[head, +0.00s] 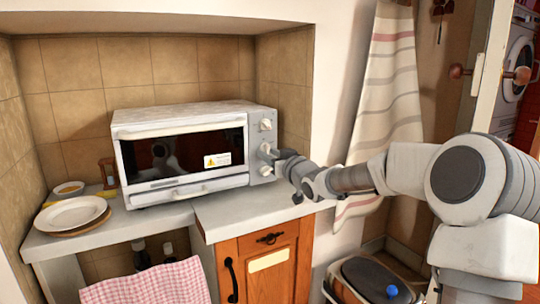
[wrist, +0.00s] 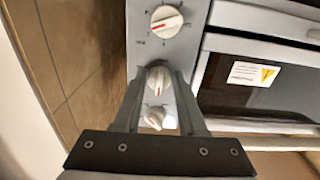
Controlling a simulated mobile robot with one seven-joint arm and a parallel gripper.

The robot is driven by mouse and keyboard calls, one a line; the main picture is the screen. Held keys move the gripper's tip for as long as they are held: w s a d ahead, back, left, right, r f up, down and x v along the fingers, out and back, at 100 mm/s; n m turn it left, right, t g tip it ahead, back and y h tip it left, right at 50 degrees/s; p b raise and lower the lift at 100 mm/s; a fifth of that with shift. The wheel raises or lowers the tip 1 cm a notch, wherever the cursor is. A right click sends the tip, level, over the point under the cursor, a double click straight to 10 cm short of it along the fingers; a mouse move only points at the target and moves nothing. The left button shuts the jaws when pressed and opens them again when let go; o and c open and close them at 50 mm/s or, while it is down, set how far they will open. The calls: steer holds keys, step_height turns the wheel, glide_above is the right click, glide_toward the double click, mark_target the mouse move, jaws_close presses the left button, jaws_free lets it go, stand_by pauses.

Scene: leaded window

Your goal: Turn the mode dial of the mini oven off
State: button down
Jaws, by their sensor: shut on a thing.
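The white mini oven (head: 185,118) stands on the counter with its door closed. Its right-hand panel carries a column of three round white dials. My gripper (head: 270,153) reaches in from the right to the panel at the middle dial (head: 264,147). In the wrist view, which is upside down, my gripper (wrist: 159,80) has its fingers on either side of the middle dial (wrist: 158,79), shut on it. The lower dial (wrist: 167,19), with a red pointer line, and the upper dial (wrist: 154,117) are free. I cannot read which dial is the mode dial.
The tiled side wall (head: 286,85) is close to the panel's right. A white plate (head: 72,213) on a wooden board lies left of the oven. A striped curtain (head: 390,90) hangs behind my arm, and a bin (head: 375,280) stands below it.

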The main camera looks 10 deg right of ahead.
steer(key=c, duration=0.5)
jaws_free()
steer(key=p+v, duration=0.4)
steer(key=v, duration=1.3)
steer(key=shift+s+p, duration=0.2)
steer(key=shift+p, duration=0.15)
